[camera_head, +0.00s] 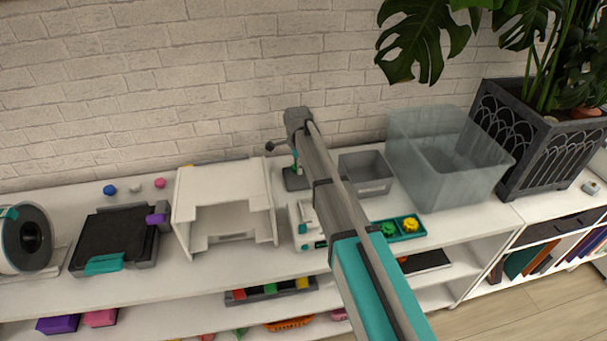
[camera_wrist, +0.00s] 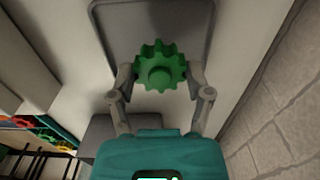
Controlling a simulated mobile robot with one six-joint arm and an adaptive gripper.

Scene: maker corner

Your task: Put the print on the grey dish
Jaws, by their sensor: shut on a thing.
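The print I hold is a green gear (camera_wrist: 160,68), seen in the wrist view. My gripper (camera_wrist: 160,82) is shut on it, one finger on each side. Behind the gear, in the upper part of that view, is a flat grey dish-like surface (camera_wrist: 118,24) with a rounded rim. The gear overlaps its near part in the picture; I cannot tell how high above it the gear is.
A teal tray (camera_head: 412,238) holds a green and a yellow gear right of my arm. A white enclosure (camera_head: 183,210) and black machine (camera_head: 110,235) stand left. A large translucent bin (camera_head: 470,185) and planter (camera_head: 510,150) stand right. A brick wall (camera_head: 180,90) is behind.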

